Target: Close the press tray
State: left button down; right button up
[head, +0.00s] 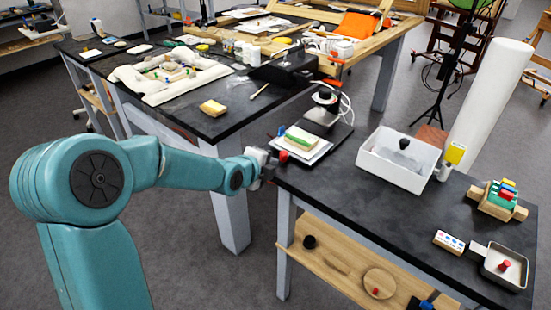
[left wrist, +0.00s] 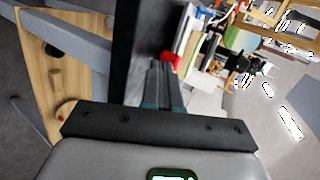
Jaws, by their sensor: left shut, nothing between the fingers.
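A red knob (head: 283,157) is at the tray's near left corner. My left gripper (head: 270,167) is shut and empty, right beside the knob. In the left wrist view the red knob (left wrist: 171,58) shows just past the shut fingertips (left wrist: 163,66); I cannot tell whether they touch. My right gripper is out of view.
The near table (head: 350,185) holds a white bin (head: 399,160), a wooden rack (head: 497,200) and a metal pan (head: 505,266). A wooden shelf (head: 345,262) lies below. A second table (head: 220,122) with many items stands behind. The tabletop's front edge is close under my gripper.

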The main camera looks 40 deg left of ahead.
pick_arm(q)
jog(key=shift+w+d, duration=0.1)
jog(key=shift+w, duration=0.9)
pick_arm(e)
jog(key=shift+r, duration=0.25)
pick_arm(q)
jog(key=shift+r, duration=0.1)
